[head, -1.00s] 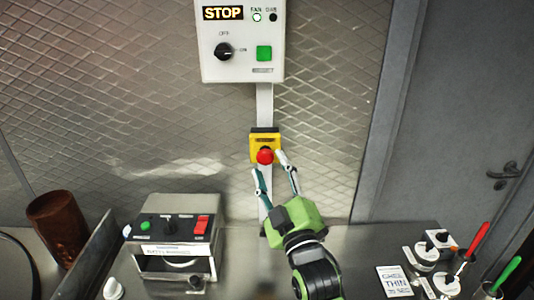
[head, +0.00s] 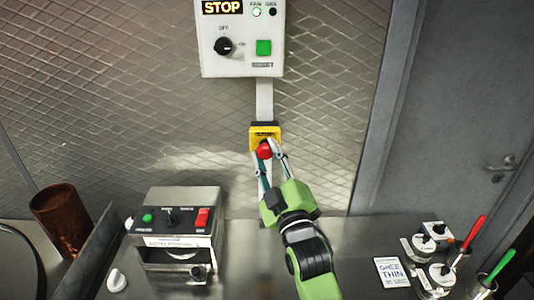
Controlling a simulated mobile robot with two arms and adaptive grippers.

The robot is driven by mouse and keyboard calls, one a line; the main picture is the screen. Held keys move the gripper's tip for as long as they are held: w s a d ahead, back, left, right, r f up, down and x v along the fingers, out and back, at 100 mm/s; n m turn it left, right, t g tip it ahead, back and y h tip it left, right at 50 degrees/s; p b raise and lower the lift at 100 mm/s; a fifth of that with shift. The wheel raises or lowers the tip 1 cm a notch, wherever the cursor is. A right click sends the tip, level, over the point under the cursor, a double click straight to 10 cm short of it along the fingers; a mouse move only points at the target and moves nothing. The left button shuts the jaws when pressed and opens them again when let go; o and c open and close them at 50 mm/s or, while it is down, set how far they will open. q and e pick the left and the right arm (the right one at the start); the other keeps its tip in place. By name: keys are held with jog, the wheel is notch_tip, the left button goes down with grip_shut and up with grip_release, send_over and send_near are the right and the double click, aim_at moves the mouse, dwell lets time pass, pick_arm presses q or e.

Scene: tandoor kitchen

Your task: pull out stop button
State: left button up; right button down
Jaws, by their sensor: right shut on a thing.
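The stop button (head: 264,150) is a red mushroom knob on a yellow box (head: 265,131), fixed to the wall below the control panel. My right gripper (head: 266,152) reaches up from below, and its fingers are shut on the red knob from both sides. The fingertips cover part of the knob's edges. I cannot tell how far the knob stands out from the box. My left gripper is not in view.
Above is a white control panel (head: 214,62) with a lit STOP sign, a black rotary switch (head: 224,46) and a green button (head: 264,47). A grey switch box (head: 184,197) stands on the steel counter at left.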

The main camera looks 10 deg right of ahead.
jog(key=shift+s+a, duration=0.15)
jog(key=shift+s, duration=0.3)
jog(key=shift+f, duration=0.1)
jog(key=c, duration=1.6)
grip_release()
jog(key=shift+c, duration=0.2)
jog(key=shift+s, duration=0.15)
jog(key=shift+s+f, duration=0.15)
jog(key=shift+s, duration=0.3)
jog(key=v, duration=1.1)
jog(key=shift+s+r, duration=0.1)
jog(key=shift+r, duration=0.1)
